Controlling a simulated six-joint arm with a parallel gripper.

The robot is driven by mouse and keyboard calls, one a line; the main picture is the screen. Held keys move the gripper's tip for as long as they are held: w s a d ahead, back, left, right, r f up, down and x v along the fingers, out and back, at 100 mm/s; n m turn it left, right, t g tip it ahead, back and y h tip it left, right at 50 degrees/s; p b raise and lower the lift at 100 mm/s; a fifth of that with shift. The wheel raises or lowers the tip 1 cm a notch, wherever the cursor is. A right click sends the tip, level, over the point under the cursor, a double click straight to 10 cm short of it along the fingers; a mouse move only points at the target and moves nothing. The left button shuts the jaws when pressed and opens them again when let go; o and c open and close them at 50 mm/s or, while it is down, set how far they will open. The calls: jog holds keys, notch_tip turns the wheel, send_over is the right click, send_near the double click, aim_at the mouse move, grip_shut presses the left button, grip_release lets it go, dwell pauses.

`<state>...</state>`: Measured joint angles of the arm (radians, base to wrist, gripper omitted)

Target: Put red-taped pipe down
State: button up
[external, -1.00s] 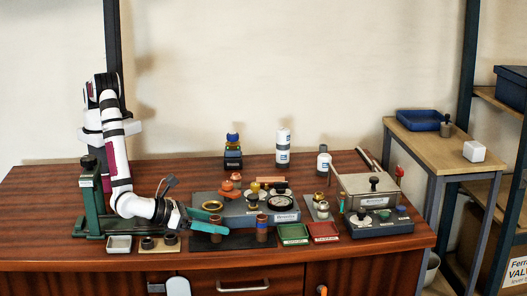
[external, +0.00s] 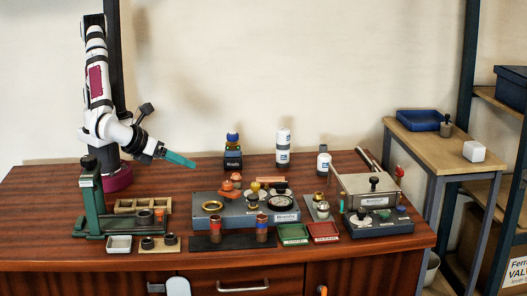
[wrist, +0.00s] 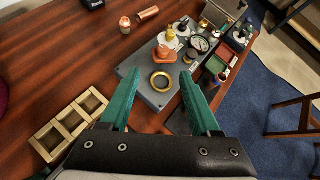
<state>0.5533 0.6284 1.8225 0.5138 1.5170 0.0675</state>
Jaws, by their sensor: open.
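The red-taped pipe (external: 215,229) is a short copper tube with a red band near its top. It stands upright on the dark mat (external: 236,241) at the table's front, in front of the grey fixture base. A similar copper pipe with a blue band (external: 262,229) stands upright to its right. My gripper (external: 180,160) is raised well above the table, up and to the left of the pipe and apart from it. In the wrist view its teal fingers (wrist: 158,76) are spread with nothing between them; a brass ring on the base shows beyond them.
The grey fixture base (external: 235,212) carries a brass ring, fittings and a gauge. A wooden compartment tray (external: 127,206) and green stand (external: 92,205) are at left. Green (external: 293,233) and red (external: 323,231) trays lie right of the mat. Bottles stand behind.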

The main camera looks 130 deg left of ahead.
jog(key=s+a+r+n+g+h, duration=0.2)
jog(key=s+a+r+n, duration=0.25)
jog(key=s, duration=0.25)
jog(key=s+a+r+n+g+h, duration=0.1)
jog(key=s+n+h, duration=0.5)
jog(key=s, duration=1.3)
jog(key=a+n, duration=0.1)
jog(key=n, duration=0.1)
jog(key=shift+r+n+h, duration=0.2)
jog(key=shift+n+h, duration=0.15)
jog(key=shift+h, duration=0.05)
jog(key=shift+a, duration=0.1)
